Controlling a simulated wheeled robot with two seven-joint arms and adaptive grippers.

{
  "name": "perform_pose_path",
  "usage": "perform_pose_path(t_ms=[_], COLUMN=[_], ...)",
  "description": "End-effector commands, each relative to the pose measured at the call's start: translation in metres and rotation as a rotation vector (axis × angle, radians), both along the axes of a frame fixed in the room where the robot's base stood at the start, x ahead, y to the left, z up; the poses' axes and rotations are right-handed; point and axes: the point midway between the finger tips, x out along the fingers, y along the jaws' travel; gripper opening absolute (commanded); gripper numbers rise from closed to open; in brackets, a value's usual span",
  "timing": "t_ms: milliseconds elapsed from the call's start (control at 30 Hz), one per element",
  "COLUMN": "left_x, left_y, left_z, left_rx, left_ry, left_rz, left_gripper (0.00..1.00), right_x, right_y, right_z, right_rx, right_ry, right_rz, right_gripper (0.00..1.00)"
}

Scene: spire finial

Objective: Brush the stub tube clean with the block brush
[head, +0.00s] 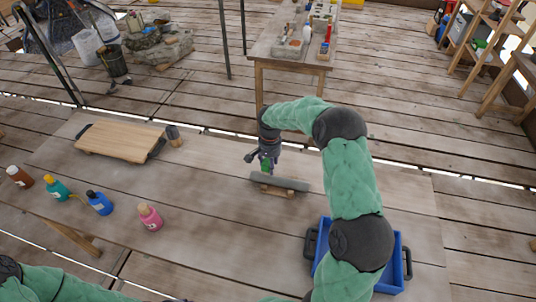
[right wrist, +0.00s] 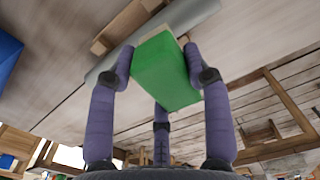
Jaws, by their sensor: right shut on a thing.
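The stub tube (head: 293,184) is a grey cylinder lying on a small wooden support (head: 277,193) on the wooden table. It also shows behind the brush in the right wrist view (right wrist: 205,12). My right gripper (head: 266,163) is shut on the block brush, a green block (right wrist: 165,75) held between its purple fingers. The brush (head: 266,167) is right at the tube, near its left half in the head view. I cannot tell whether the two touch.
A blue crate (head: 399,252) with dark handles sits at right, partly behind my right arm. Blue (head: 99,203), pink (head: 150,217) and other bottles stand front left. The table around the tube is clear.

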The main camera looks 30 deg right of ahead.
Motion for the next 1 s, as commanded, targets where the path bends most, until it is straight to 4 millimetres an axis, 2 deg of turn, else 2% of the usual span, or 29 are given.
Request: perform_pose_path(t_ms=[33,400,1000], left_x=[0.000,0.000,0.000], left_y=[0.000,0.000,0.000], left_z=[0.005,0.023,0.024], left_rx=[0.000,0.000,0.000], left_ry=[-0.001,-0.001,-0.001], left_rz=[0.000,0.000,0.000], left_gripper=[0.40,0.40,0.40], right_x=[0.000,-0.002,-0.002], right_y=[-0.001,-0.005,-0.006], right_z=[0.007,0.037,0.039], right_rx=[0.000,0.000,-0.001], right_ry=[0.000,0.001,0.001], right_rz=[0.000,0.004,0.005], right_gripper=[0.19,0.19,0.19])
